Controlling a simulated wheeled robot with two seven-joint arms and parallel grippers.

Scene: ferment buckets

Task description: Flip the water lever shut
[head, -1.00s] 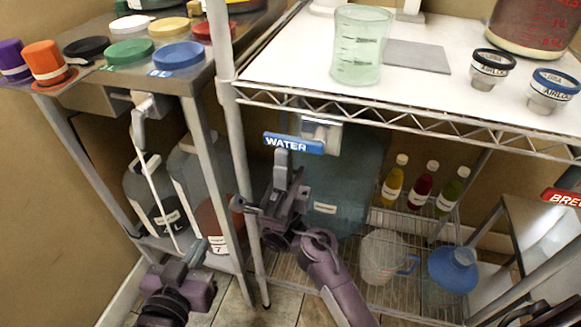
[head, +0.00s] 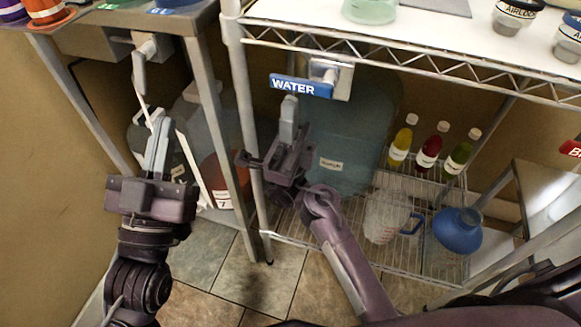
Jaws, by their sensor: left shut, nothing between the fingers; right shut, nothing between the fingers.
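The water lever (head: 301,86) is a blue bar lettered "WATER". It lies roughly level, sticking out to the left from a grey metal mount (head: 330,76) under the front edge of the white-topped wire rack. My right gripper (head: 289,108) is shut and points up just below the lever, with its fingertips close under the blue bar. I cannot tell whether they touch it. My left gripper (head: 158,125) is shut and empty, pointing up in front of the left table's lower part, well left of the lever.
A metal table (head: 190,22) with a white-handled fixture (head: 146,48) stands at left. A large blue-grey water container (head: 350,130) is behind my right gripper. Bottles (head: 430,150), a clear jug (head: 385,222) and a blue funnel (head: 456,230) are on the lower wire shelf.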

